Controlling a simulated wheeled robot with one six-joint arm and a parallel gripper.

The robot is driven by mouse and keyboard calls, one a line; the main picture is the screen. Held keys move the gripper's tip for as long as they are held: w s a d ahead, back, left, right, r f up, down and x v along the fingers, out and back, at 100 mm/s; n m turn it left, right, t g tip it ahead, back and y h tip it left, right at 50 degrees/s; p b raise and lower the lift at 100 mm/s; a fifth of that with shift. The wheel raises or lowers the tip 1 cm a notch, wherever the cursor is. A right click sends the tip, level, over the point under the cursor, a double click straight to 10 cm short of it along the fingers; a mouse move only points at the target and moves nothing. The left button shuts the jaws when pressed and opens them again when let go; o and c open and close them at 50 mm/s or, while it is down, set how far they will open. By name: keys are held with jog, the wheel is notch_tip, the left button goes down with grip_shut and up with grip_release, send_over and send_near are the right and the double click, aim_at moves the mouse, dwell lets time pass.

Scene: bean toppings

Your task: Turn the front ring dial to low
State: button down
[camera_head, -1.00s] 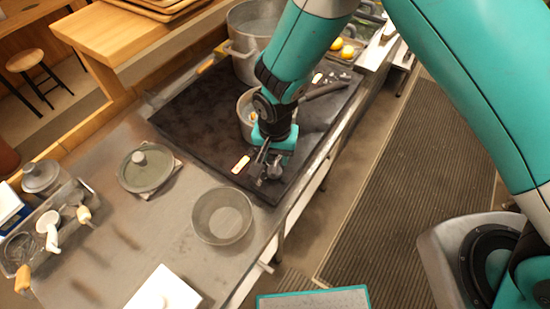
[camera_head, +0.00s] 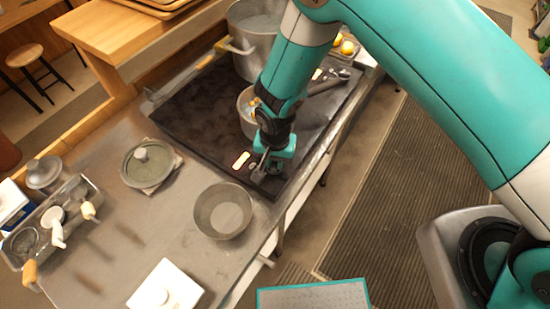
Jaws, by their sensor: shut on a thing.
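My gripper (camera_head: 262,169) points down at the near right corner of the black cooktop (camera_head: 195,108), beside a small pale label plate (camera_head: 241,160). Its fingers are close together on the front ring dial (camera_head: 258,176), a small grey knob. The fingers and wrist cover much of the dial, so I cannot read its setting. A second grey dial (camera_head: 344,73) shows at the far right of the cooktop, near another pale plate (camera_head: 317,74).
A small saucepan (camera_head: 246,120) stands on the cooktop, partly behind my arm. A large pot (camera_head: 243,58) stands behind it. A grey bowl (camera_head: 222,211), a lid (camera_head: 147,163) and a utensil tray (camera_head: 52,226) stand on the steel counter (camera_head: 110,262).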

jog(key=shift+b, duration=0.3)
jog(key=n+b, duration=0.2)
jog(key=n, duration=0.1)
jog(key=shift+f, duration=0.15)
jog(key=n+b, duration=0.3)
jog(key=n, duration=0.2)
jog(key=shift+a, duration=0.15)
jog(key=n+b, duration=0.2)
jog(key=n, duration=0.3)
jog(key=shift+s+a+r+n+b, duration=0.1)
jog(key=shift+n+b, duration=0.4)
jog(key=shift+n, duration=0.65)
jog(key=shift+r+n+b, duration=0.1)
jog(key=shift+n+b, duration=0.35)
jog(key=shift+n, duration=0.7)
jog(key=c, duration=1.1)
grip_release()
